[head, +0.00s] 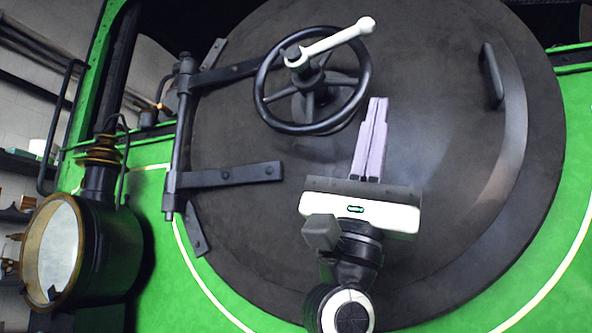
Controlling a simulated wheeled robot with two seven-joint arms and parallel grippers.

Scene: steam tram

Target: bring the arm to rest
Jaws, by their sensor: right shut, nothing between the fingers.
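My right gripper (378,106) is in the middle of the head view, in front of the large round dark smokebox door (450,120). Its two lilac fingers lie together, pointing up, with nothing between them. The fingertips show just right of the black handwheel (265,85) on the door; I cannot tell how far they stand from the door. A white-grey handle (335,42) on the wheel's hub points up and to the right. My right arm comes up from the bottom edge. My left gripper is not in view.
Hinge straps (230,175) and a vertical hinge rod (180,130) stand at the door's left. A black grab handle (492,75) is at the upper right. A round lamp (55,250) with a brass rim sticks out at the lower left. The green front plate (560,270) surrounds the door.

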